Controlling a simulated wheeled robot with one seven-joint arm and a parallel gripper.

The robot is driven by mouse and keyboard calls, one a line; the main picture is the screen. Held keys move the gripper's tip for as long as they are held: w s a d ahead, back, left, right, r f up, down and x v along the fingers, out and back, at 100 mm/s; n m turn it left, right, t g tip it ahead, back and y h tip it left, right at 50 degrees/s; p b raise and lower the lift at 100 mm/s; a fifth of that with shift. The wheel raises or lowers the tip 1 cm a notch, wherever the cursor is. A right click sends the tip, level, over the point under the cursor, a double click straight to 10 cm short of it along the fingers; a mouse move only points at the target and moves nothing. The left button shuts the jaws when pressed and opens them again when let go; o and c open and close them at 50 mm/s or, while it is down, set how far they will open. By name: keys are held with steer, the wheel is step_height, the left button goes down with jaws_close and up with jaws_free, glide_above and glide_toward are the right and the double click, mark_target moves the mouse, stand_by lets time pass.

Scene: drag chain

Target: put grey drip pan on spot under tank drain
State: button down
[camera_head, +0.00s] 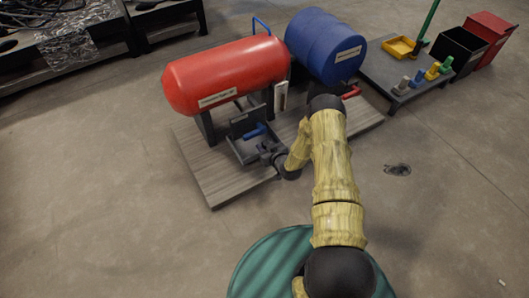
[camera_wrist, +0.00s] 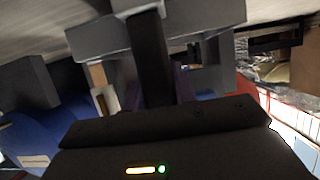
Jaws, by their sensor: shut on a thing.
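The grey drip pan (camera_head: 246,151) is low at the front of the red tank (camera_head: 228,73), over the wooden platform. A blue drain handle (camera_head: 256,131) shows just above the pan. My gripper (camera_head: 267,154) is shut on the pan's right side. In the wrist view, part of the grey pan (camera_wrist: 98,38) is close to the dark gripper finger (camera_wrist: 150,60). The spot under the drain is hidden, and I cannot tell whether the pan touches the platform.
The wooden platform (camera_head: 205,180) also carries a blue drum (camera_head: 325,47) with a red handle (camera_head: 351,92). A low grey platform (camera_head: 382,72) with a yellow tray (camera_head: 398,46) stands at right. Black and red bins are beyond.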

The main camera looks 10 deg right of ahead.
step_height(320, 180, down, 4)
steer(key=b, duration=0.2)
steer(key=shift+r+b, duration=0.2)
steer(key=shift+b, duration=0.2)
steer(key=shift+r, duration=0.1)
steer(key=c, duration=1.1)
jaws_free()
steer(key=shift+s+r+p, duration=0.1)
steer(key=shift+s+p, duration=0.05)
steer(key=shift+p, duration=0.15)
steer(key=p+v, duration=0.6)
steer(key=v, duration=0.5)
steer(key=shift+s+d, duration=0.15)
steer(key=shift+s, duration=0.2)
